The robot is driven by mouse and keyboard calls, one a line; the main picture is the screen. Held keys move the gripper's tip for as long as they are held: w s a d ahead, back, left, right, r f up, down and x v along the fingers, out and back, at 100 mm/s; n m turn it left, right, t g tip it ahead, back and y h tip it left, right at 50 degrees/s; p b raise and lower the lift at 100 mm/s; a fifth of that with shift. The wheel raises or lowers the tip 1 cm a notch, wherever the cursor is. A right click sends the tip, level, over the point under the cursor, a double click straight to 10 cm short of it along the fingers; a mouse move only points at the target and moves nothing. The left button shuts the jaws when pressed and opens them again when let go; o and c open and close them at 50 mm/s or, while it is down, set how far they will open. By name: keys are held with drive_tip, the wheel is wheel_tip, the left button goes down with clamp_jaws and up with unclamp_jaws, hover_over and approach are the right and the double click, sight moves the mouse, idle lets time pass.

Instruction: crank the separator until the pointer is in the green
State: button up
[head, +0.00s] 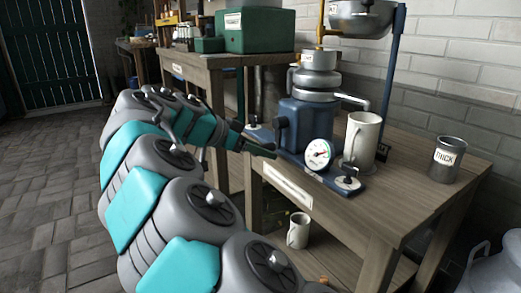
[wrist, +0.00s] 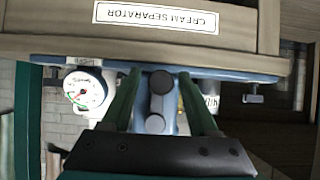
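The cream separator, with a blue body (head: 307,122) and grey bowl top (head: 315,80), stands on the wooden bench. Its white round dial (head: 319,154) faces front and also shows upside down in the wrist view (wrist: 88,90). The dial has coloured marks; I cannot make out where the pointer stands. My gripper (head: 268,150) is at the separator's front left, low by the bench edge. In the wrist view, its green fingers (wrist: 160,76) are apart, with two grey round parts (wrist: 160,82) (wrist: 155,124) seen between them. I cannot tell whether they touch, or which part is the crank.
A white jug (head: 361,140) stands right of the dial, and a grey THICK can (head: 447,159) further right. Small clamps with dark knobs (head: 347,182) sit on the blue base. A white mug (head: 298,230) is on the lower shelf. A green box (head: 262,30) stands behind left.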

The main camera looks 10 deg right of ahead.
drive_tip(key=shift+o, duration=0.2)
idle(0.4)
drive_tip(key=p+v, duration=0.1)
drive_tip(key=v, duration=0.7)
idle(0.5)
drive_tip(key=shift+s, duration=0.1)
